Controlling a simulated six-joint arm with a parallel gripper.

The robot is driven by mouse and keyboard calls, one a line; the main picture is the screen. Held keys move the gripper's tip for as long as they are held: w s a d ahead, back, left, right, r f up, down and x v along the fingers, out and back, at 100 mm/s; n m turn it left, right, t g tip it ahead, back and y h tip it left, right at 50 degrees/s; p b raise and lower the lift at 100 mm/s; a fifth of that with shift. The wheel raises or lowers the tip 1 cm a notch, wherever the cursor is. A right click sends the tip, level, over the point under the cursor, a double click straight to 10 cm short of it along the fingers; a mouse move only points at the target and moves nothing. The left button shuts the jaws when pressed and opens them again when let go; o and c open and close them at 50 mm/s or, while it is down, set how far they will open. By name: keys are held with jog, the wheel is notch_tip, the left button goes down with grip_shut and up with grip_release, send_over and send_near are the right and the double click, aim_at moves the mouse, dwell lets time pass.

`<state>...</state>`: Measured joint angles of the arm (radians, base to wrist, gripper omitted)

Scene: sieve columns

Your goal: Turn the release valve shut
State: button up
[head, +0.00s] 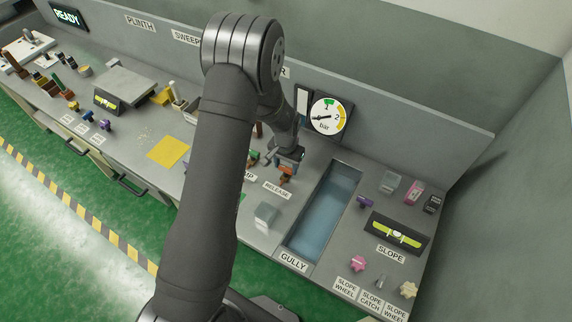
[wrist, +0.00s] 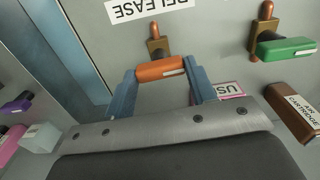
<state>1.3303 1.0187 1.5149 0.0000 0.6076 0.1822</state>
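The release valve has an orange handle (wrist: 160,69) on a brown-orange stem, just below the RELEASE label in the wrist view. It also shows as a small orange handle (head: 287,171) in the head view, above the RELEASE label on the bench. My gripper (wrist: 160,72) has its two blue fingers at the two ends of this handle, with no clear gap on either side. It appears shut on the handle. In the head view my gripper (head: 289,157) is low over the bench at the valve.
A green-handled valve (wrist: 285,48) stands to the right in the wrist view, beside a brown air cartridge (wrist: 293,112). The blue gully (head: 325,215) lies right of the valve in the head view. A pressure gauge (head: 327,116) is on the back wall. A clear block (head: 266,215) stands in front.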

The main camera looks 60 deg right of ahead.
aim_at(286, 167)
jog(key=shift+m, duration=0.4)
jog(key=o, duration=1)
notch_tip(286, 167, up, 18)
jog(key=shift+f, duration=0.25)
jog(key=shift+f, duration=0.1)
notch_tip(286, 167, down, 17)
jog(key=shift+f, duration=0.15)
dwell(0.4)
